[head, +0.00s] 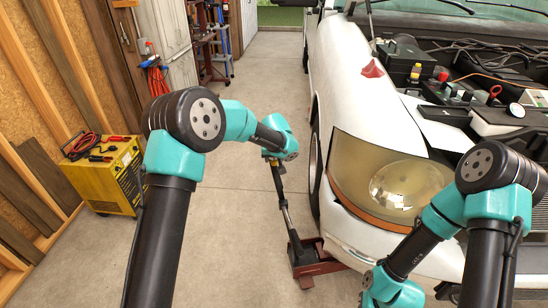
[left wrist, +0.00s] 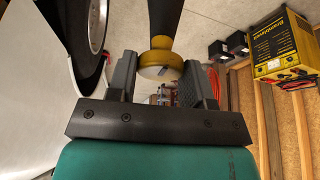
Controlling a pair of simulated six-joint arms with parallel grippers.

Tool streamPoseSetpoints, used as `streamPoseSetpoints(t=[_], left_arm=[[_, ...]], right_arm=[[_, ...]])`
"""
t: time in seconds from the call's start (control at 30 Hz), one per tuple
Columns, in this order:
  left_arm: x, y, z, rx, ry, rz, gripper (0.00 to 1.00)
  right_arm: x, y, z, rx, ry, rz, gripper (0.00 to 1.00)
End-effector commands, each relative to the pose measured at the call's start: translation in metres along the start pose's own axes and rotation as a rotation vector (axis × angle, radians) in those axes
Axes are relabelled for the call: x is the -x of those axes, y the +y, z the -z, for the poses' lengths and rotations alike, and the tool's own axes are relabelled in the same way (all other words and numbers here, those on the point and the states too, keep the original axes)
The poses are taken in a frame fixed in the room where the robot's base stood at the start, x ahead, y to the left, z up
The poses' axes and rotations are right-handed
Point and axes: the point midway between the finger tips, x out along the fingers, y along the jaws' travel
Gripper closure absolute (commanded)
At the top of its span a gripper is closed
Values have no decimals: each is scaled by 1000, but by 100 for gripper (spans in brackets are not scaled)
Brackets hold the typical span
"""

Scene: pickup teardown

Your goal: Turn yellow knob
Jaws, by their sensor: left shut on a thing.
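The yellow knob (left wrist: 160,62) sits at the end of a dark handle, and its pale end face shows in the left wrist view. My left gripper (left wrist: 158,80) has one finger on each side of the knob and is shut on it. In the head view the left gripper (head: 273,157) is at the upper end of the jack handle (head: 283,200), where the knob is mostly hidden. The handle runs down to a red floor jack (head: 318,264) beside the white truck's front corner. My right arm shows at lower right, but its gripper is out of view.
The white truck (head: 370,110) with its open engine bay fills the right side, its headlight (head: 390,180) near my right arm. A yellow charger (head: 105,175) with cables stands by the left wall. The concrete floor between is clear.

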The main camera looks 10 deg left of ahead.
Motion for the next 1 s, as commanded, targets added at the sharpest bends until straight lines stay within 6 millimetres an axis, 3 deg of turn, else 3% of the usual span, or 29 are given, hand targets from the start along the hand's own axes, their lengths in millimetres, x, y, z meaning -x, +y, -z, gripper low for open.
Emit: streamPoseSetpoints(t=[0.67, 0.7, 0.9, 1.0], left_arm=[[1, -1, 3, 72, 4, 28, 77], [1, -1, 2, 72, 4, 28, 50], [1, 0, 1, 70, 2, 28, 31], [1, 0, 1, 70, 2, 28, 29]], right_arm=[[0, 0, 0, 0, 0, 0, 100], [0, 0, 0, 0, 0, 0, 100], [0, 0, 0, 0, 0, 0, 100], [0, 0, 0, 0, 0, 0, 100]])
